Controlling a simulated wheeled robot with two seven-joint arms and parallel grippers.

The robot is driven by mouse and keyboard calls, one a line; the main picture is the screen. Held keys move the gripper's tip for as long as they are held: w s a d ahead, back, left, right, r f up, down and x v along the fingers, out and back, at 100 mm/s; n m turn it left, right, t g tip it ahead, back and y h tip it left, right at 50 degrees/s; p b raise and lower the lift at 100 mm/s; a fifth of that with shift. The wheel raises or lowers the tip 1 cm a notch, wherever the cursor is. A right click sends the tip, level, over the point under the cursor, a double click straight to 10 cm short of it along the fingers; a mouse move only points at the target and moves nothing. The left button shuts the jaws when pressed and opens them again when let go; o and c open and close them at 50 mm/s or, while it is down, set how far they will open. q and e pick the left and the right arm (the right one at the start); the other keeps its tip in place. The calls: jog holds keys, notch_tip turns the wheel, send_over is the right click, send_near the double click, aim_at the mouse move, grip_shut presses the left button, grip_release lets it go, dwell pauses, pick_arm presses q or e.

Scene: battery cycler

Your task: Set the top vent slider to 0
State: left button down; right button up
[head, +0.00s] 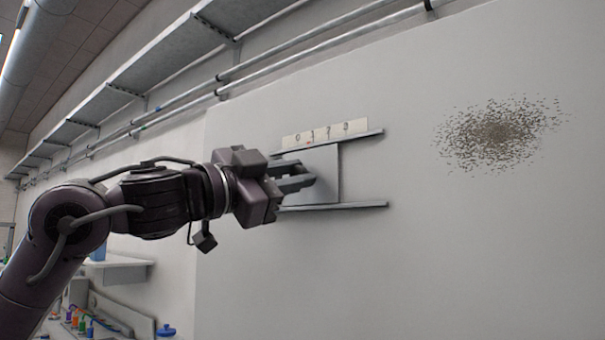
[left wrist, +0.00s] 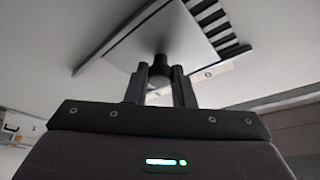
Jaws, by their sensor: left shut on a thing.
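The vent slider is a flat grey plate (head: 326,163) between two horizontal rails on a large pale wall panel. A white scale strip (head: 325,132) with small digits, 0 at its left end, runs above the upper rail. The plate sits below the middle and right part of the strip; its exact reading is too small to tell. In the left wrist view the plate (left wrist: 150,45) carries a dark round knob (left wrist: 160,66). My left gripper (head: 308,181) is shut on this knob, and its arm and fingers hide the plate's left part. My right gripper is out of view.
The lower rail (head: 345,206) and upper rail (head: 355,138) lie close around the gripper. Dark vent slots (left wrist: 212,20) show beside the plate in the wrist view. A speckled patch (head: 500,132) marks the panel at right. A shelf (head: 180,52) and pipes run above.

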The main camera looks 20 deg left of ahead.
pick_arm(q)
jog(key=a, duration=0.1)
jog(key=w+a, duration=0.1)
jog(key=shift+a+r, duration=0.1)
jog(key=shift+a, duration=0.3)
jog(key=c, duration=1.5)
grip_release()
jog(key=shift+o, duration=1.3)
jog(key=b+v, duration=0.3)
jog(key=v, duration=0.5)
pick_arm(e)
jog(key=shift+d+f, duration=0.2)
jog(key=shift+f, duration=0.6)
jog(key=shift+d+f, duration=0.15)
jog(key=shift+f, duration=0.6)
